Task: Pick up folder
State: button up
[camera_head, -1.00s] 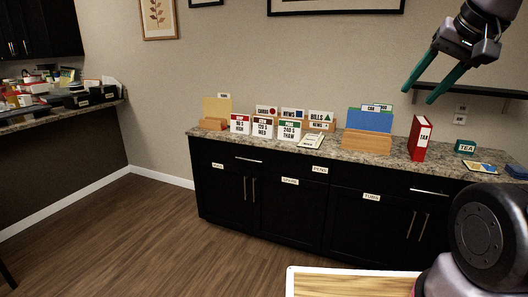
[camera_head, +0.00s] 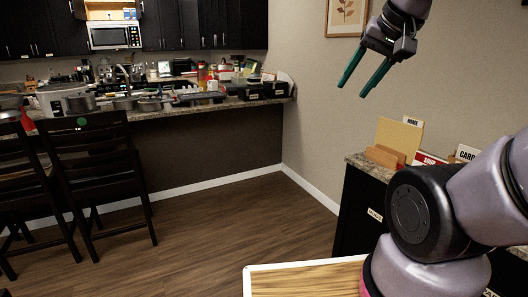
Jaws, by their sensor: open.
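A manila folder (camera_head: 398,137) stands upright in a wooden holder (camera_head: 384,157) on the counter at the right. A white label card shows behind its top edge. My gripper (camera_head: 352,91) is raised high, with its two green fingers apart and nothing between them. It appears above and left of the folder in the picture; its distance from the folder is hard to judge. My arm hides much of the counter to the right. The blue folder seen earlier is out of view.
White cards (camera_head: 428,160) stand right of the holder, partly behind my arm. A long counter (camera_head: 200,107) crowded with kitchen things runs across the back. Dark chairs (camera_head: 95,170) stand at the left. The wooden floor (camera_head: 235,225) in the middle is clear.

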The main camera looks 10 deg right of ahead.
aim_at(406, 136)
jog(key=i+u, duration=0.2)
jog(key=i, duration=0.7)
jog(key=i+z, duration=0.4)
jog(key=i+j+z, duration=0.15)
jog(key=z, duration=0.3)
jog(key=i+z, duration=0.2)
jog(key=z, duration=0.2)
jog(key=i+j+z, duration=0.1)
jog(key=z, duration=0.3)
jog(key=i+j+z, duration=0.15)
jog(key=i+z, duration=0.15)
jog(key=z, duration=0.15)
jog(key=i+j+z, duration=0.2)
jog(key=z, duration=0.2)
